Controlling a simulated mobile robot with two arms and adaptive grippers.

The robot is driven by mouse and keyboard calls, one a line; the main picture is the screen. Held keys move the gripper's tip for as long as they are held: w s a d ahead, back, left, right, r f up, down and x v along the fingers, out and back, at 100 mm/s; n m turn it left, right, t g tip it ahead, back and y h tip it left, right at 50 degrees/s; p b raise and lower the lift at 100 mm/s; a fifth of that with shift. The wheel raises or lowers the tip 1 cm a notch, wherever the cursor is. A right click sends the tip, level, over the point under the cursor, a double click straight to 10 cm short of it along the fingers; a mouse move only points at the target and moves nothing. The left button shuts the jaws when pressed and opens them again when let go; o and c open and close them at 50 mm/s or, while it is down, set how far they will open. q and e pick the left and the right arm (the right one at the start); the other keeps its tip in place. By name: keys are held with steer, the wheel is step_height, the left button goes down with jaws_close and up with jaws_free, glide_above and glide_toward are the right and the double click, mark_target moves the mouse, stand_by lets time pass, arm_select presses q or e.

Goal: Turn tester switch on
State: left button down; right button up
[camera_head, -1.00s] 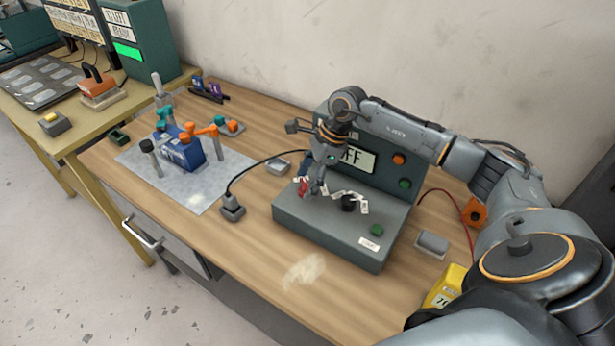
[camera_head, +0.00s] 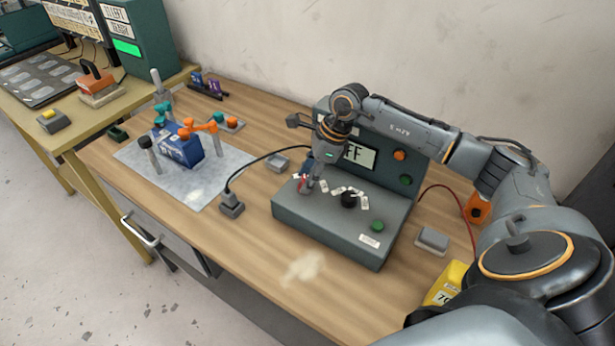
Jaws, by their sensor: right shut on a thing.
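The tester (camera_head: 330,229) is a grey-green box on the wooden bench, with an upright back panel. Its display (camera_head: 361,155) shows letters ending in "FF", partly hidden by my right arm. A black knob (camera_head: 348,199) with white labels around it sits on the tester's top. A small red switch (camera_head: 302,183) shows at the left of the top, at the fingertips. My right gripper (camera_head: 308,188) points down there, shut on the switch, and its fingers hide much of it. My left gripper is not in view.
A green button (camera_head: 377,225) is on the tester's front right. A blue block (camera_head: 184,148) with orange and teal clamps stands on a grey mat (camera_head: 205,185). A black cable runs to a grey plug (camera_head: 231,204). A yellow box (camera_head: 447,285) lies near my right arm. The front bench is mostly clear.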

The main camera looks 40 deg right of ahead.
steer(key=m+b, duration=0.1)
steer(key=m, duration=0.1)
steer(key=m+t+h+b, duration=0.1)
steer(key=m+b, duration=0.1)
steer(key=m, duration=0.1)
steer(key=shift+s+a+f+t+b, duration=0.1)
steer(key=shift+t+b, duration=0.2)
steer(key=m+h+b, duration=0.1)
steer(key=m, duration=0.1)
steer(key=m+b, duration=0.2)
steer(key=shift+a+m+t+h, duration=0.15)
steer(key=shift+m+t+h, duration=0.15)
steer(key=shift+m+h, duration=0.1)
steer(key=m+h+b, duration=0.1)
steer(key=m+b, duration=0.1)
steer(key=m, duration=0.1)
steer(key=shift+a+m+b, duration=0.1)
steer(key=shift+m+b, duration=0.2)
steer(key=shift+m+h+b, duration=0.65)
steer(key=shift+m+h, duration=0.15)
steer(key=shift+m, duration=0.8)
steer(key=shift+r, duration=0.2)
steer(key=o, duration=1.1)
steer(key=shift+o, duration=0.2)
